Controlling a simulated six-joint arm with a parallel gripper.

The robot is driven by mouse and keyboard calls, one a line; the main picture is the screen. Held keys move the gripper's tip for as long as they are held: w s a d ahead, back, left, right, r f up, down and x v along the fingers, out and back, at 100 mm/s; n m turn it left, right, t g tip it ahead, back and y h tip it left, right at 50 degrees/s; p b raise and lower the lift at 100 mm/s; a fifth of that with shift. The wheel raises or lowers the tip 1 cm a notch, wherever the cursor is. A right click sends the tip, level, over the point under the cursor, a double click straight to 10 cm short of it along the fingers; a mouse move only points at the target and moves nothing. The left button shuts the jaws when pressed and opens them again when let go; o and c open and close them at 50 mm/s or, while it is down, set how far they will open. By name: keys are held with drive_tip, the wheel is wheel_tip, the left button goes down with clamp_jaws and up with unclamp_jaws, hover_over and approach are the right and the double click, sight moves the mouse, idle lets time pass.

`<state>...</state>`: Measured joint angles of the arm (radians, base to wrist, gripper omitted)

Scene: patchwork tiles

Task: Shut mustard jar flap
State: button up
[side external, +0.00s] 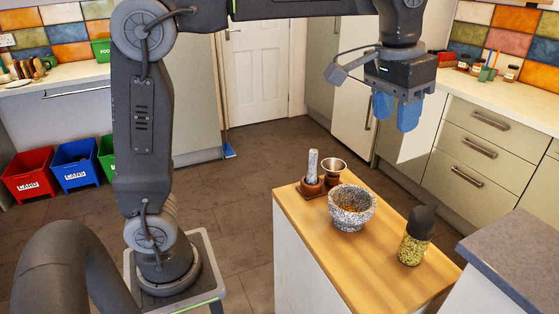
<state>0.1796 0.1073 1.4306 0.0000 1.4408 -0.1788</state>
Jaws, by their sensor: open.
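The mustard jar (412,249) stands upright near the right front of the wooden worktop. It is clear, with yellow-green seeds inside and a dark top (422,219). The dark top rises above the jar; I cannot tell its flap's exact angle from here. My gripper (397,117), with blue fingers, is open and empty. It hangs well above the worktop, up and slightly left of the jar in the picture, and touches nothing.
A speckled stone mortar (351,214) stands left of the jar. The wooden worktop (365,265) is bare in front. A grey counter (515,255) lies to the right.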

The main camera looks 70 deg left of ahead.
drive_tip(key=s+a+f+t, duration=0.1)
drive_tip(key=s+a+f, duration=0.2)
drive_tip(key=s, duration=0.5)
drive_tip(key=s+a+f+t, duration=0.2)
drive_tip(key=s+f, duration=0.4)
drive_tip(key=s, duration=0.3)
drive_tip(key=shift+a, duration=0.9)
drive_tip(key=shift+r, duration=0.1)
drive_tip(key=w+d+r+g, duration=0.1)
drive_tip(key=w+d+r, duration=0.2)
drive_tip(key=w, duration=0.4)
drive_tip(key=w+d+r+g, duration=0.1)
drive_tip(key=w+d+r, duration=0.15)
drive_tip(key=w, duration=0.35)
drive_tip(key=w+d+r+g, duration=0.1)
drive_tip(key=w+d+r, duration=0.15)
drive_tip(key=w, duration=0.45)
drive_tip(key=g, duration=0.2)
approach(433, 205)
wheel_tip(433, 205, down, 9)
drive_tip(key=shift+s+d+r, duration=0.1)
drive_tip(key=shift+d+r, duration=0.05)
drive_tip(key=shift+r, duration=0.05)
